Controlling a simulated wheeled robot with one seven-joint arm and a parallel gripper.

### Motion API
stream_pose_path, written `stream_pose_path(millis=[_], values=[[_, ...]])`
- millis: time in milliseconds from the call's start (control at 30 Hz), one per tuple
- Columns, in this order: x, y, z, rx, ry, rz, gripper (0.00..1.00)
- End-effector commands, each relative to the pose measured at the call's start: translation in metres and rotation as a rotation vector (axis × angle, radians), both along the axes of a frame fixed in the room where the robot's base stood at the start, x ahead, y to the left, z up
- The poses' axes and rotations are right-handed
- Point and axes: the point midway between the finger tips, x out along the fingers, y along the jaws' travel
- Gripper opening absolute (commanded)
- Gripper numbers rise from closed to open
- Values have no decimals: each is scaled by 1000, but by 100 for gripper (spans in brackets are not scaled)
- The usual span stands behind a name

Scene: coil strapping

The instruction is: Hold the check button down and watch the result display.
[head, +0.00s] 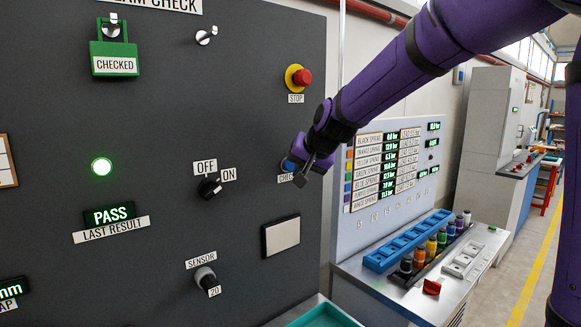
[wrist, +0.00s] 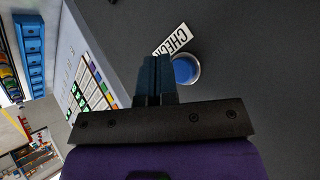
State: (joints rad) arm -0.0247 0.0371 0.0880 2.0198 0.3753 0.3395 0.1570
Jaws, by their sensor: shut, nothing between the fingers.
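The blue check button (head: 288,165) sits on the dark panel, partly hidden by my gripper in the head view. Its label below reads "CHECK" and is partly covered. My gripper (head: 303,178) is shut and empty, right at the button. In the wrist view its fingers (wrist: 154,66) lie over part of the label, just left of the round blue button (wrist: 186,69). I cannot tell whether the fingertips touch the button or the panel. The result display (head: 109,215) is lit green and reads "PASS", above the label "LAST RESULT".
A green lamp (head: 101,167) glows above the display. A red stop button (head: 303,77) is above the check button. An off/on knob (head: 209,187) and a sensor knob (head: 205,278) are on the panel. A bench with a blue tray (head: 408,240) stands right.

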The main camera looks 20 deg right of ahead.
Motion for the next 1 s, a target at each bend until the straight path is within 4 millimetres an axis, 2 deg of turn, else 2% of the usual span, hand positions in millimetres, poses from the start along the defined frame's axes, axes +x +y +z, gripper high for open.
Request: stream_pose_path(millis=[500, 900, 1000], values=[[-39, -17, 1, 0, -1, -1, 0], [-43, -18, 0, 0, 0, 0, 0], [-49, -18, 2, -7, 3, 7, 0]])
